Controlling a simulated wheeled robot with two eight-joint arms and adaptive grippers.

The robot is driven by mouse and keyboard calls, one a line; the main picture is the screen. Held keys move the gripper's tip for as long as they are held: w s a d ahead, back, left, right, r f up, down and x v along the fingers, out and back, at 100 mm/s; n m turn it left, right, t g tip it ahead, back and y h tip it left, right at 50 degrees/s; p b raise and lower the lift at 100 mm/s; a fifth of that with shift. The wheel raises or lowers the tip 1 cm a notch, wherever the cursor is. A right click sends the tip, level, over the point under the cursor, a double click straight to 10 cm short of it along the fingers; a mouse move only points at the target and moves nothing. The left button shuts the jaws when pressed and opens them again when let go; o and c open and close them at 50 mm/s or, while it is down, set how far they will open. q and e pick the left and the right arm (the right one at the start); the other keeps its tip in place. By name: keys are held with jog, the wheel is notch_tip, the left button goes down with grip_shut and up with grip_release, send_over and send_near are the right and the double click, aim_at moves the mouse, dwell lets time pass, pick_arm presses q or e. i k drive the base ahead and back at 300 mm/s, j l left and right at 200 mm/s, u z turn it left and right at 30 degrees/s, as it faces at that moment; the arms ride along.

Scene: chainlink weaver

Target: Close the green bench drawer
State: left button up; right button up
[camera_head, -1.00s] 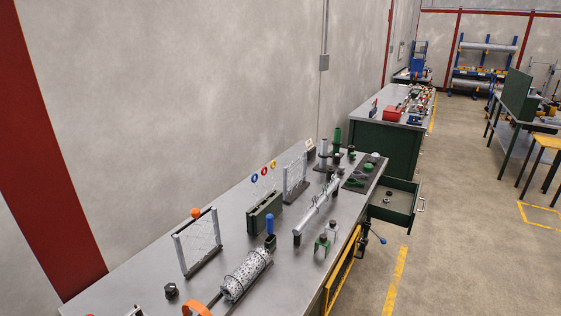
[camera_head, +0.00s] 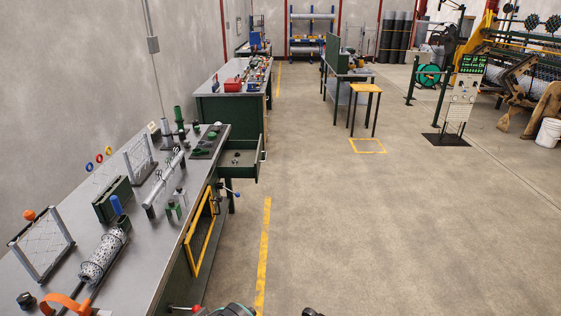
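The green bench drawer (camera_head: 244,173) is pulled out at the far end of the near workbench (camera_head: 150,238). It sticks out to the right, over the floor side, with its pale handle (camera_head: 263,148) on the outer front. A few small dark items lie inside it. No gripper of mine can be made out in the head view.
A yellow-framed panel (camera_head: 199,235) and a blue-knobbed lever (camera_head: 229,190) stick out from the bench below and nearer than the drawer. A yellow stool (camera_head: 365,88) stands farther back. The floor (camera_head: 370,225) right of the bench is open.

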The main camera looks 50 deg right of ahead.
aim_at(251, 152)
jog(key=l+z, duration=0.25)
jog(key=z, duration=0.15)
jog(key=i+l+z, duration=0.15)
jog(key=z, duration=0.25)
jog(key=i+l+z, duration=0.15)
jog(key=l+z, duration=0.25)
jog(key=i+l, duration=0.8)
jog(key=i+l+u, duration=0.15)
jog(key=u, duration=0.4)
jog(key=i+l+u, duration=0.35)
jog(key=l, duration=0.25)
jog(key=i+l+u, duration=0.15)
jog(key=i+l, duration=0.15)
jog(key=i+l+u, duration=0.15)
jog(key=l, duration=0.3)
jog(key=i+l, duration=0.15)
jog(key=l, duration=0.15)
jog(key=i+l, duration=0.3)
jog(key=l, duration=0.25)
